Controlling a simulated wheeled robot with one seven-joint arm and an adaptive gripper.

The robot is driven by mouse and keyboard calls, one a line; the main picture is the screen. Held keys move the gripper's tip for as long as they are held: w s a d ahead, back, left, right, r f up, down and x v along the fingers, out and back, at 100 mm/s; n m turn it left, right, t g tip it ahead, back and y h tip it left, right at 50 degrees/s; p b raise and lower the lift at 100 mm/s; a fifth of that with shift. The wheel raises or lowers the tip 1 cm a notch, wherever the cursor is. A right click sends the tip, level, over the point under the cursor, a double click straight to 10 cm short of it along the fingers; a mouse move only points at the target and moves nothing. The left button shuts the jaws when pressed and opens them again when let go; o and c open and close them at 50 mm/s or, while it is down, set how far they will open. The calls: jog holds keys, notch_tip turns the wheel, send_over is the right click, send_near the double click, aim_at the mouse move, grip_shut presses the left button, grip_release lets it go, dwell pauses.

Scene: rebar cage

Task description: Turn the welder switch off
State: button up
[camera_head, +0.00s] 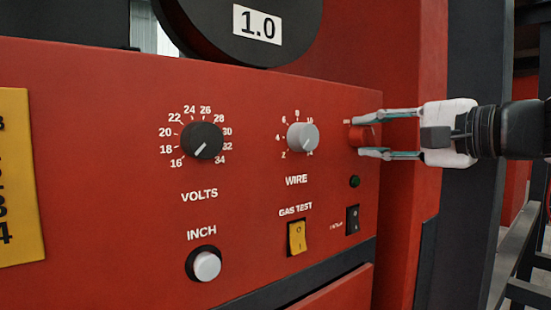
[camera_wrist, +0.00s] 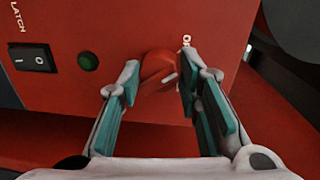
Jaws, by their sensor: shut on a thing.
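The welder switch is a red rotary knob (camera_head: 361,136) at the upper right of the red welder panel. It also shows in the wrist view (camera_wrist: 158,70), with a pale pointer mark on its face and partly hidden lettering beginning with "O" beside it. My gripper (camera_head: 366,135) reaches in from the right, and its two teal-padded fingers are closed around the knob, one above and one below in the head view. In the wrist view the fingers (camera_wrist: 158,88) stand on either side of the knob. The exact setting of the knob cannot be read.
A dark green lamp (camera_head: 354,181) and a black latch rocker (camera_head: 352,220) sit below the knob. The grey WIRE dial (camera_head: 302,137), black VOLTS dial (camera_head: 202,141), yellow GAS TEST rocker (camera_head: 297,237) and INCH button (camera_head: 206,266) lie to the left. A dark post (camera_head: 458,240) stands at right.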

jog(key=shift+f+n+b, duration=0.15)
jog(key=shift+n+b, duration=0.45)
jog(key=shift+b, duration=0.4)
jog(key=shift+n+b, duration=0.3)
jog(key=shift+b, duration=0.05)
jog(key=o, duration=1.1)
jog(key=shift+o, duration=0.2)
jog(key=v, duration=1.2)
jog(key=shift+a, duration=0.1)
